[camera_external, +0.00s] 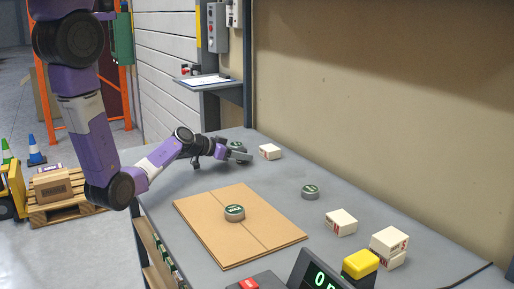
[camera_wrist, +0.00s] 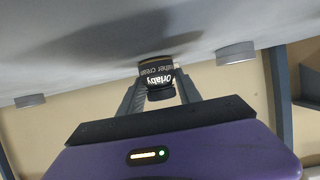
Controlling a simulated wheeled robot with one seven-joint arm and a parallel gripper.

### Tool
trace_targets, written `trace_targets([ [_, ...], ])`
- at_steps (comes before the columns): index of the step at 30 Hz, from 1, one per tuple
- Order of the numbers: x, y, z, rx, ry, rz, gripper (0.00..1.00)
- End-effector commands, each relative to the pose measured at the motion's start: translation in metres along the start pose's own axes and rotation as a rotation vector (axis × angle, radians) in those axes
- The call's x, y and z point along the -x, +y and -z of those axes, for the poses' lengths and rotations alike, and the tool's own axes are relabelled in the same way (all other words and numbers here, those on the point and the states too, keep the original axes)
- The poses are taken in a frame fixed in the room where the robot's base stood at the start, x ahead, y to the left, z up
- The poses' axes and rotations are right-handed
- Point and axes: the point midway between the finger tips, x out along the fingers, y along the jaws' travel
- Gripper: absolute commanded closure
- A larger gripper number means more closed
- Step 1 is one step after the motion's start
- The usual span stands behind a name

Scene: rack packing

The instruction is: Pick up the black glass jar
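The black glass jar (camera_wrist: 157,73) has a dark label with white lettering. In the wrist view it sits between the two fingers of my gripper (camera_wrist: 160,88), close to both. I cannot tell whether the fingers press on it. The external view shows my gripper (camera_external: 238,154) low over the far end of the table, with a dark round jar (camera_external: 236,145) right at it. The fingers partly hide that jar.
The grey table (camera_external: 280,172) carries a cardboard sheet (camera_external: 190,205) with a round tin (camera_external: 235,212), another tin (camera_external: 310,191), and white boxes (camera_external: 341,222) (camera_external: 270,152). A yellow-topped item (camera_external: 360,264) and a display (camera_external: 318,276) stand at the near end. A wall runs along the right side.

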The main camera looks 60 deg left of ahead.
Motion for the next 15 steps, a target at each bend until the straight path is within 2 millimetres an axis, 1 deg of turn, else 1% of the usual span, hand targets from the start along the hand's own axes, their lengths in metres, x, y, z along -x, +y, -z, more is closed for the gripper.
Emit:
trace_targets([
  [1,0.0001,0.0,-0.0002,0.0,0.0,0.0,0.85],
  [3,0.0001,0.0,-0.0002,0.0,0.0,0.0,0.99],
  [4,0.0001,0.0,-0.0002,0.0,0.0,0.0,1.0],
  [11,0.0003,-0.0002,0.0007,0.0,0.001,0.0,1.0],
  [15,0.002,-0.0002,0.0053,0.0,0.002,0.0,1.0],
])
